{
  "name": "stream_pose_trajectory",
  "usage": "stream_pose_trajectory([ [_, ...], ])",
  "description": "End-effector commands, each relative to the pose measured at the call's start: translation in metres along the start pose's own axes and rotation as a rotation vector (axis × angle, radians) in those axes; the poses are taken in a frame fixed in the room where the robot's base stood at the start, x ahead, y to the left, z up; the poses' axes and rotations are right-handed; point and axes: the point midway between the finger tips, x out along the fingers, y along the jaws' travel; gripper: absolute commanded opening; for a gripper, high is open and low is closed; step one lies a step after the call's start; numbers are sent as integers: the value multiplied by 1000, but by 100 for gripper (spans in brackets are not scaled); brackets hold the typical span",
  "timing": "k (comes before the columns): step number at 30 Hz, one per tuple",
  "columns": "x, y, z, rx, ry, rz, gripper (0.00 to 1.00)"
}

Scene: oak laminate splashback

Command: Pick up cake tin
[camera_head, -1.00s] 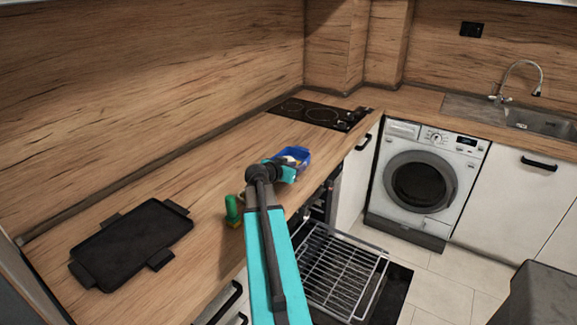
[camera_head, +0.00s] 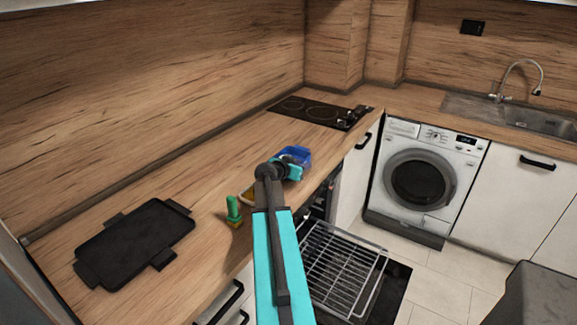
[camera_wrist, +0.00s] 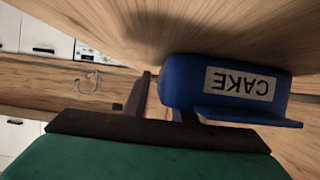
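The cake tin (camera_head: 297,153) is a blue, open-topped container on the wooden counter, just beyond the end of my arm. In the wrist view the blue tin (camera_wrist: 190,82) appears upside down, with a white "CAKE" label on its side and a projecting rim. My gripper (camera_head: 291,171) is at the tin's near side, partly covering it. In the wrist view the gripper's two dark fingers (camera_wrist: 163,92) are apart, close to one end of the tin. Whether they touch it I cannot tell.
A green bottle-like object (camera_head: 234,211) stands left of my arm, with a yellowish item (camera_head: 247,194) partly hidden behind it. A black tray (camera_head: 135,245) lies at the left. The hob (camera_head: 318,111) is beyond the tin. An open oven rack (camera_head: 345,270) juts out below the counter.

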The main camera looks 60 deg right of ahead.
Motion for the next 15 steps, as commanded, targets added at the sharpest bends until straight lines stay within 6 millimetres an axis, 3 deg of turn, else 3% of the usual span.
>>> stream_pose_trajectory([
  [3,0,0,0,0,0,1,24],
  [8,0,0,0,0,0,1,0],
  [15,0,1,-1,1,1,0,0],
])
